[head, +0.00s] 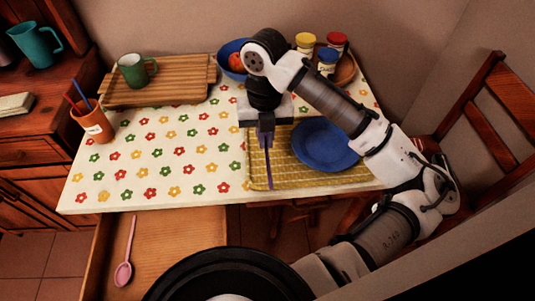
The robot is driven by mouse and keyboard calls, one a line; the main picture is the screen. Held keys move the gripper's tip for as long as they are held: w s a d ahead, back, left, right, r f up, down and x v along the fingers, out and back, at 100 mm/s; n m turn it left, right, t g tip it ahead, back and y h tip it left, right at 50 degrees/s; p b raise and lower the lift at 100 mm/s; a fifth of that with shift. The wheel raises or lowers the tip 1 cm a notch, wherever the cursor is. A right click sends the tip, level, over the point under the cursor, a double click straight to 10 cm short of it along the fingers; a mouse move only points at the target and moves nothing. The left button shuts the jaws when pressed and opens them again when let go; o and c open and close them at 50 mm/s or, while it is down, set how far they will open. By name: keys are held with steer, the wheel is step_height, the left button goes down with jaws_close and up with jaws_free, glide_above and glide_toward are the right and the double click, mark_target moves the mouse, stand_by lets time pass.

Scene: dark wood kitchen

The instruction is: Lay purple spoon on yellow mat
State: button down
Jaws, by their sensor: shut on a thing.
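My gripper (266,138) is over the left part of the yellow mat (312,180), pointing down. It is shut on a thin purple spoon (268,172), which hangs roughly upright below the fingers. The spoon's lower end shows against the mat near its front left edge. I cannot tell whether it touches the mat. The spoon's upper part is hidden by the gripper. A blue plate (325,146) lies on the mat to the right of the spoon.
A pink spoon (130,252) lies in the open drawer (178,240) below the table. A wooden board (185,88) with a green mug (133,70), an orange cup (95,123), a blue bowl (228,58) and several jars (327,62) stand around. The flowered tablecloth (165,160) left of the mat is clear.

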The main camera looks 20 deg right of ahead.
steer(key=shift+f, duration=3.55)
steer(key=shift+f, duration=0.15)
steer(key=c, duration=1.6)
jaws_free()
steer(key=shift+o, duration=0.2)
steer(key=r, duration=0.8)
steer(key=w+r, duration=0.1)
steer(key=r, duration=0.3)
steer(key=shift+d+r, duration=0.15)
